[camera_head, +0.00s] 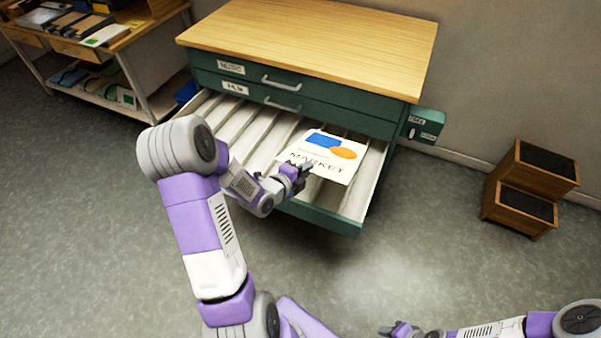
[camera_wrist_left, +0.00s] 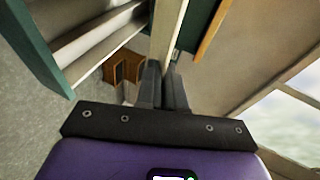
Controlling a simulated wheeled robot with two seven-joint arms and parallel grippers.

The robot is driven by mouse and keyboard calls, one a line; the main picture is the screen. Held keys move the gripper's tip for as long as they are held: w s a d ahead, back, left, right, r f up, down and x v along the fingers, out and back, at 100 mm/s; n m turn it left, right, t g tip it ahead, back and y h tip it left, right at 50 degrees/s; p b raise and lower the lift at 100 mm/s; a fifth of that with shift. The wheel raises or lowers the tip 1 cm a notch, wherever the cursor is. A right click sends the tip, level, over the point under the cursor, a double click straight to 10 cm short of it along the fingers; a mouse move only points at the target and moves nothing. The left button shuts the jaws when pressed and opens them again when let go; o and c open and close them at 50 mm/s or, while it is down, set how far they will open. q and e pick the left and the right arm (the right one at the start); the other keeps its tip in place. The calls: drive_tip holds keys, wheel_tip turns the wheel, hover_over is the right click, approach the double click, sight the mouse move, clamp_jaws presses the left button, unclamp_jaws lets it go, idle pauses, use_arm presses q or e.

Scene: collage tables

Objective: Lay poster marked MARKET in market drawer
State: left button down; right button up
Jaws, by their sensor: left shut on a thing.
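The white poster (camera_head: 322,156) has a blue patch, an orange oval and the word MARKET. It is over the right part of an open drawer (camera_head: 350,227) in the green cabinet. My left gripper (camera_head: 303,171) is shut on the poster's near left edge; its shut fingers also show in the left wrist view (camera_wrist_left: 163,88). I cannot tell whether the poster touches the drawer floor. The open drawer has pale lengthwise slats, and its front label is not visible. My right gripper (camera_head: 392,330) is low in the head view, away from the cabinet; its jaws are too small to read.
Two shut drawers with labels (camera_head: 231,67) and handles are above the open one, under a bare wooden top (camera_head: 320,35). A small green box (camera_head: 425,124) juts from the cabinet's right side. Wooden steps (camera_head: 528,190) stand right; a shelf table (camera_head: 130,38) stands left.

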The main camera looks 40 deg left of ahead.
use_arm(q)
drive_tip(key=w+a+f+b, duration=0.2)
drive_tip(key=w+f+b, duration=0.5)
drive_tip(key=f, duration=0.4)
drive_tip(key=shift+a+f, duration=0.35)
drive_tip(key=shift+a, duration=0.05)
idle(0.3)
drive_tip(key=c, duration=1.2)
unclamp_jaws()
drive_tip(key=shift+o, duration=0.4)
drive_tip(key=o, duration=0.3)
drive_tip(key=shift+o, duration=0.2)
